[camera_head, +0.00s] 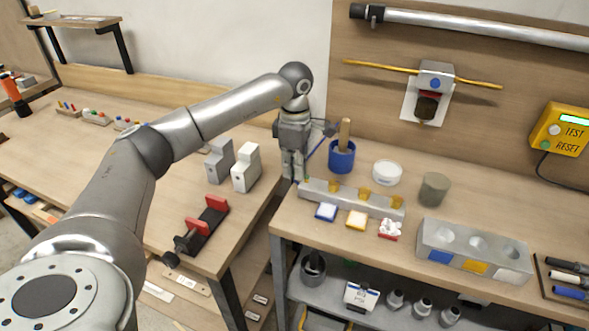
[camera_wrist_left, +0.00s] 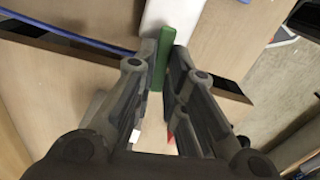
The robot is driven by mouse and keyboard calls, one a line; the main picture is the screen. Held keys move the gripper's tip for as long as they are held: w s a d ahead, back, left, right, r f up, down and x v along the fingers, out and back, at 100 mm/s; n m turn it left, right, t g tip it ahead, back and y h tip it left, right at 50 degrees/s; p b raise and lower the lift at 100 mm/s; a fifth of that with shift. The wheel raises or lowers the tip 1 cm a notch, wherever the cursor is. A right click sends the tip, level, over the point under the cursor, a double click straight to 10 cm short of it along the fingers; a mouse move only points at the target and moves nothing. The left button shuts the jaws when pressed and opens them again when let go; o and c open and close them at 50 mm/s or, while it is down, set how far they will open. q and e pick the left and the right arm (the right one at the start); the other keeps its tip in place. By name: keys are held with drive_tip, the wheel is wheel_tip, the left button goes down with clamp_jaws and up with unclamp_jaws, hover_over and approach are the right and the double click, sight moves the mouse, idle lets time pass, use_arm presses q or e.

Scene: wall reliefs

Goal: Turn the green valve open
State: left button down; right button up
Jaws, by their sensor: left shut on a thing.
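The green valve handle (camera_wrist_left: 158,62) is a thin flat bar in the left wrist view. It stands between the fingers of my left gripper (camera_wrist_left: 164,52), which are closed on it. A pale block (camera_wrist_left: 172,14) lies just beyond its far end. In the head view, my left gripper (camera_head: 294,172) points down at the left end of a grey rail (camera_head: 345,199) with several yellow tabs. The handle is mostly hidden there by the fingers, so its turn angle cannot be told. My right gripper is not in view.
A blue cup with a wooden handle (camera_head: 342,157) stands close right of the gripper. Two grey-white blocks (camera_head: 245,168) stand to its left on the other table. A gap separates the two tables. A holed block (camera_head: 470,248) sits further right.

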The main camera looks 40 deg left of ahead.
use_arm(q)
drive_tip(key=shift+w+m, duration=0.2)
drive_tip(key=shift+m, duration=0.4)
drive_tip(key=c, duration=1.5)
unclamp_jaws()
drive_tip(key=shift+r, duration=0.1)
wheel_tip(320, 180, up, 12)
drive_tip(key=shift+f, duration=0.1)
